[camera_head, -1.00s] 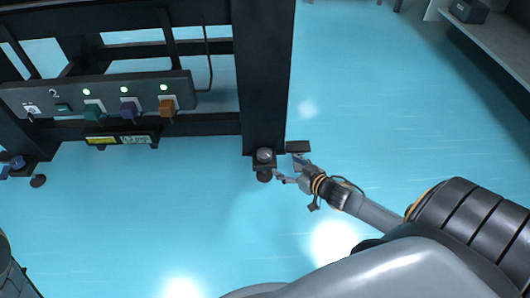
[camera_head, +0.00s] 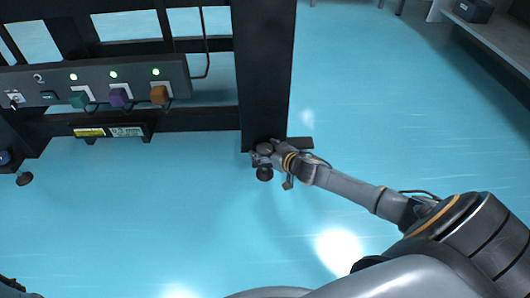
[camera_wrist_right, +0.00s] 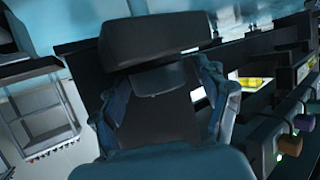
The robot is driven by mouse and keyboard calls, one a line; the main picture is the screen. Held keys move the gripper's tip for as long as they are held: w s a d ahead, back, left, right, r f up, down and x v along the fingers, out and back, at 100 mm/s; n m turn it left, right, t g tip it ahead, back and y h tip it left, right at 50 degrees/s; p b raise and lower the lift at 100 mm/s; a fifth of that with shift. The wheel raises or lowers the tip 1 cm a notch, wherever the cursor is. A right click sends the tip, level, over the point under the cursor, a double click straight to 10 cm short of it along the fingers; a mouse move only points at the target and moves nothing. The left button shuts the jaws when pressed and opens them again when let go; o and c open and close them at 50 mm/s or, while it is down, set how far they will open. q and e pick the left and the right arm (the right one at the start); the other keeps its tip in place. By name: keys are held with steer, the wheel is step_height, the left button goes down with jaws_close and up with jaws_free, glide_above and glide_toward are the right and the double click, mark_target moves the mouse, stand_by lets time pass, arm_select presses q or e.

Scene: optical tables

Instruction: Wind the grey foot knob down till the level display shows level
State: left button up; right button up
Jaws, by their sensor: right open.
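The grey foot knob, seen a second ago at the base of the dark table leg (camera_head: 264,80), is now mostly covered by my right gripper (camera_head: 263,150). A round black foot pad (camera_head: 264,174) shows just below. In the right wrist view my right gripper (camera_wrist_right: 163,105) has its fingers apart, left and right of a dark shape; I cannot tell whether they touch the knob. Labelled plates, one yellow (camera_head: 89,132) and one pale green (camera_head: 127,131), hang under the table beam; their text is too small to read, and I cannot tell a level reading.
A control panel (camera_head: 25,82) with green lights and teal, purple and orange blocks is fixed to the table frame. Another foot (camera_head: 24,179) stands at far left. A grey bench (camera_head: 500,38) with a dark box (camera_head: 473,10) is at upper right. The floor between is clear.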

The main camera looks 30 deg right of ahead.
steer(key=shift+c, duration=0.4)
steer(key=c, duration=1.1)
steer(key=shift+w+a+r+m+h+p, duration=0.1)
steer(key=shift+a+r+m+h+p, duration=0.1)
steer(key=shift+m+h+p, duration=0.35)
steer(key=shift+m+h, duration=0.55)
steer(key=shift+h, duration=0.1)
steer(key=shift+d+f+m+h+p, duration=0.1)
steer(key=shift+m+h+p, duration=0.25)
steer(key=shift+h, duration=0.25)
steer(key=o, duration=1.2)
